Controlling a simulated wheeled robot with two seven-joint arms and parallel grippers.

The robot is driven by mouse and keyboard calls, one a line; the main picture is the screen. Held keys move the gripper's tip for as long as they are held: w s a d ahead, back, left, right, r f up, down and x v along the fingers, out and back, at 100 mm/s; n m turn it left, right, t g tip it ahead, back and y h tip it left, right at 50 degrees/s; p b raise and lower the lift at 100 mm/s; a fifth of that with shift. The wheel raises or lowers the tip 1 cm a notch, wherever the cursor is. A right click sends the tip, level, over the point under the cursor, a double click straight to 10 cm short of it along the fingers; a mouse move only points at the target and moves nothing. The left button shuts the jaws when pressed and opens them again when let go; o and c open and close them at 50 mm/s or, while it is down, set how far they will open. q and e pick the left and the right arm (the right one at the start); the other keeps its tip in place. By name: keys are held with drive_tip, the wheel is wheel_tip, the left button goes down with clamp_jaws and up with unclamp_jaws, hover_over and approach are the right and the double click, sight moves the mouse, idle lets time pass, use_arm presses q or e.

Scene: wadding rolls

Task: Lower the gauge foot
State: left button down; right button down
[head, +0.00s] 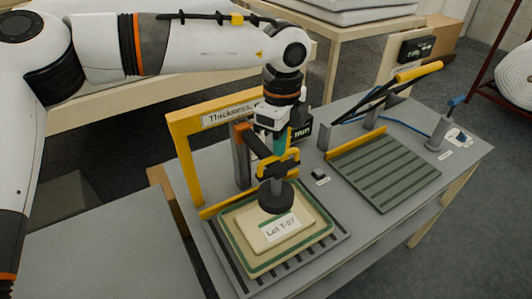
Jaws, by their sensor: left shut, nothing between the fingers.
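The thickness gauge has a yellow frame (184,155) with a label across its top. Its gauge foot (276,198) is a dark round disc on a short stem below a yellow handle (291,160). The foot is over the back part of a cream pad (247,221) with a green border and a "Lot T-07" label. I cannot tell whether the foot touches the pad. My left gripper (279,147) points down at the yellow handle from above, shut with nothing held. The gripper hides part of the gauge column and display (302,133). My right gripper is out of view.
A ribbed green mat (385,172) lies to the right on the grey bench (340,252), with a yellow-handled lever (418,71) behind it. A small dark block (320,175) sits between mat and gauge. A blue-handled post (440,132) stands at the right.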

use_arm(q)
drive_tip(key=shift+f+b, duration=0.65)
drive_tip(key=shift+f, duration=0.25)
drive_tip(key=shift+r+p, duration=1.35)
drive_tip(key=shift+r, duration=2.3)
drive_tip(key=shift+f, duration=0.1)
